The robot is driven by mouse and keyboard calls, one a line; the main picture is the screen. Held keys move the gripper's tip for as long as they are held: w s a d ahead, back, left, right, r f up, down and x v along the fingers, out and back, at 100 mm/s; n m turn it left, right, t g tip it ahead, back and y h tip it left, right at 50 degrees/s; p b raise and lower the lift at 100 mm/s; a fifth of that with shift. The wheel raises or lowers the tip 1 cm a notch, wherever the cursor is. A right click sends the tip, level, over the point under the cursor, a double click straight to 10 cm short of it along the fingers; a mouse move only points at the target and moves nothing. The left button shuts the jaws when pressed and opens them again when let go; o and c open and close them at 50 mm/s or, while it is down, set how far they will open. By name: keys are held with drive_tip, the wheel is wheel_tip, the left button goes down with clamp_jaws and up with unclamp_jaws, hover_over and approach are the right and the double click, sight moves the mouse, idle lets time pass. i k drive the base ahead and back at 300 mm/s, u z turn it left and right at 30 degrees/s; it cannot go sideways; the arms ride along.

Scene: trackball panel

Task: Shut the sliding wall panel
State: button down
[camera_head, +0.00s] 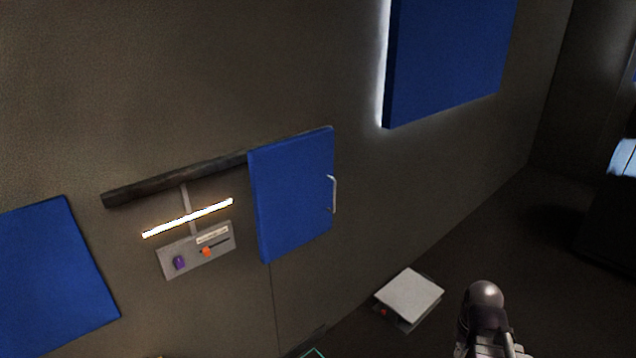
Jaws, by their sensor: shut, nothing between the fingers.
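The sliding wall panel (292,195) is a blue rectangular board hung on a dark horizontal rail (175,179) on the wall. It sits at the rail's right end, and the rail's left part is bare. A pale vertical bar handle (333,194) is on its right edge. Left of the panel, a grey control plate (197,250) is uncovered, with a purple knob (179,262) and an orange slider (206,252). A glowing light strip (188,218) is above the plate. A rounded grey and dark part of my arm shows at the lower right, well apart from the panel. My gripper fingers cannot be seen.
A fixed-looking blue board (50,275) is on the wall at the left, and another backlit one (450,60) at the upper right. A white-topped box (409,296) is on the floor below and right of the panel. A dark piece of furniture (612,215) is at the right edge.

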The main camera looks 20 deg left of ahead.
sight(293, 182)
drive_tip(key=u, duration=0.75)
drive_tip(key=i, duration=0.95)
drive_tip(key=u, duration=0.5)
